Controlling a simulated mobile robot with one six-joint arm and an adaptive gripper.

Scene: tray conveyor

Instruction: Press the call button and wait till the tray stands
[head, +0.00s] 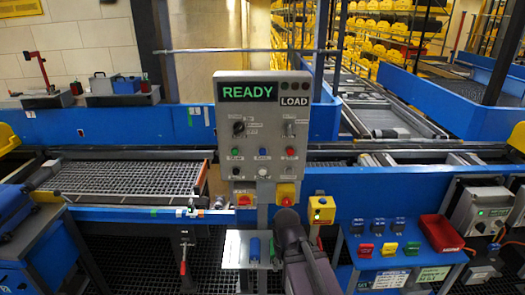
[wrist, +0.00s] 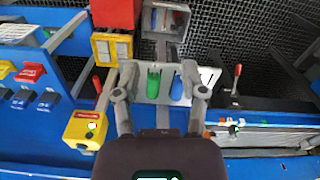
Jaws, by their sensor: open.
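A grey control panel (head: 262,130) stands in the middle of the head view, with a lit green READY display (head: 247,91) and a LOAD label beside it. I cannot read which is the call button. A flat mesh surface (head: 130,178) lies on the line at left; I cannot tell whether it is a tray. My gripper (wrist: 160,95) is open and empty, its fingers either side of a green and a blue cylinder beyond. In the head view my arm hides its fingertips.
A yellow box (head: 321,209) sits right of the panel post, also at left in the wrist view (wrist: 85,130). A small shelf holds the blue cylinder (head: 255,248) and the green cylinder (wrist: 153,80). A red bin (head: 440,234) and several coloured blocks are at right.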

